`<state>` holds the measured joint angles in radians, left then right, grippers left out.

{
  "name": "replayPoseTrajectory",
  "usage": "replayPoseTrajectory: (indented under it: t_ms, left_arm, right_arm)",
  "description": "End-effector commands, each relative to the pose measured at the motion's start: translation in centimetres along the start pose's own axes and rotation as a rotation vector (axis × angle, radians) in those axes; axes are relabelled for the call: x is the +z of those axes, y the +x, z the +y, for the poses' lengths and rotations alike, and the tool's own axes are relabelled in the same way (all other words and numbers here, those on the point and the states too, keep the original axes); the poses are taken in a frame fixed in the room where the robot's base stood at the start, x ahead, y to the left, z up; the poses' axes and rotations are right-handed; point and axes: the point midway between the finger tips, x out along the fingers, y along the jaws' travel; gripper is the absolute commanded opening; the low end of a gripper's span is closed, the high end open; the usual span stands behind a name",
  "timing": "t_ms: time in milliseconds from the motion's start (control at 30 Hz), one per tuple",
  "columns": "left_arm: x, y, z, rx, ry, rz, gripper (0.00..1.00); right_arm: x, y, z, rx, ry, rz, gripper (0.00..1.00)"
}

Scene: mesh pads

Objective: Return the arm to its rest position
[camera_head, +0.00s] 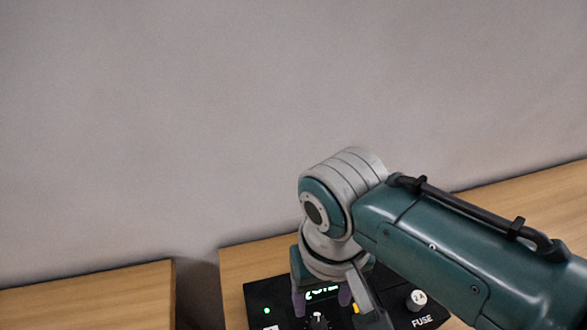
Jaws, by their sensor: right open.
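My right arm (470,245) comes in from the right and bends down at a grey and teal wrist. My right gripper (322,299) points down over a black panel (262,293), its two purple fingertips apart with a gap between them. A small knob (318,318) shows just below the gap. I cannot tell whether the fingers touch the panel. The wrist hides part of the panel. My left gripper is out of view.
The panel has a lit display (322,292), a green light (267,311) and a fuse cap (416,299) marked "FUSE". It sits on a wooden table (245,262). Another wooden surface (90,290) lies left, across a gap. A bare grey wall (200,120) stands behind.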

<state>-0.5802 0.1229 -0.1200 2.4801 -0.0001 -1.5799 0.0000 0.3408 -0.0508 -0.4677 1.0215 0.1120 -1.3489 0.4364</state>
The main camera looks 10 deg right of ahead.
Motion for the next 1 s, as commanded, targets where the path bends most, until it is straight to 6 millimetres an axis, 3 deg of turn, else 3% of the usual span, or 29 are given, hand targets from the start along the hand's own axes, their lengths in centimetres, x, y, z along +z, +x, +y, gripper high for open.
replayPoseTrajectory:
  t_ms: [200, 700, 867, 1000]
  left_arm:
    - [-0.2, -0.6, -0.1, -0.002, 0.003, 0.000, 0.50]
    - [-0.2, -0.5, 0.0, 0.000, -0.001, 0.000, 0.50]
    - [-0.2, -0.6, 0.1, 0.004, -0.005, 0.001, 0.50]
    - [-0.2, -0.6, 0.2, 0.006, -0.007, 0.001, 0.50]
  right_arm:
    - [0.0, -1.5, 0.0, 0.001, 0.000, 0.000, 0.64]
    - [0.2, -1.5, 0.0, -0.004, -0.003, 0.001, 0.64]
    - [1.9, -1.9, 0.1, -0.048, -0.025, 0.030, 0.64]
    - [4.6, -3.5, 1.4, -0.089, -0.056, 0.093, 0.64]
